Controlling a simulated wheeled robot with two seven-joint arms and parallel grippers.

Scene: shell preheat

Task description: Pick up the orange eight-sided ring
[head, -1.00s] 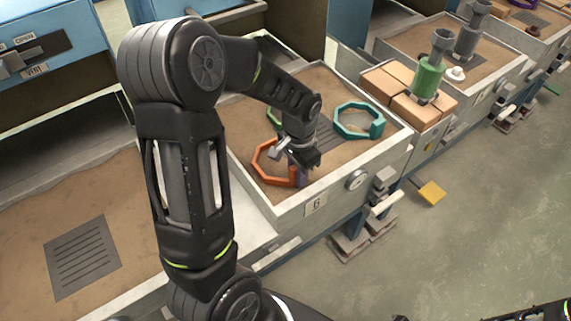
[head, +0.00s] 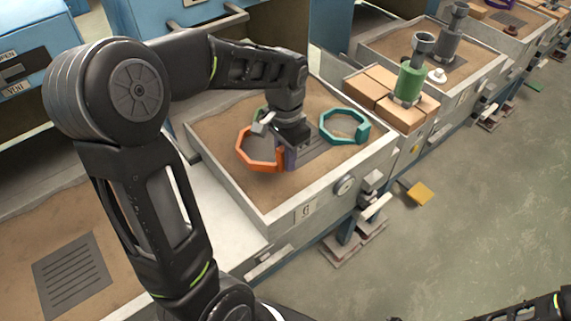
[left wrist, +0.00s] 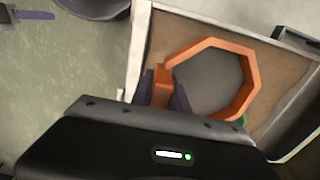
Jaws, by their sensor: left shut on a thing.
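The orange eight-sided ring (head: 241,152) is held above the sand in the tray marked G, in the head view. My left gripper (head: 289,158) is shut on the ring's block at its right side. In the left wrist view, the purple fingers of my left gripper (left wrist: 165,88) clasp the block of the orange ring (left wrist: 253,75). The ring's opening shows a grey surface beneath. My right gripper is not in view.
A teal ring (head: 323,125) lies on the sand to the right, in the same tray (head: 270,221). A green funnel-topped cylinder (head: 411,80) stands on tan blocks (head: 367,87) beyond the tray.

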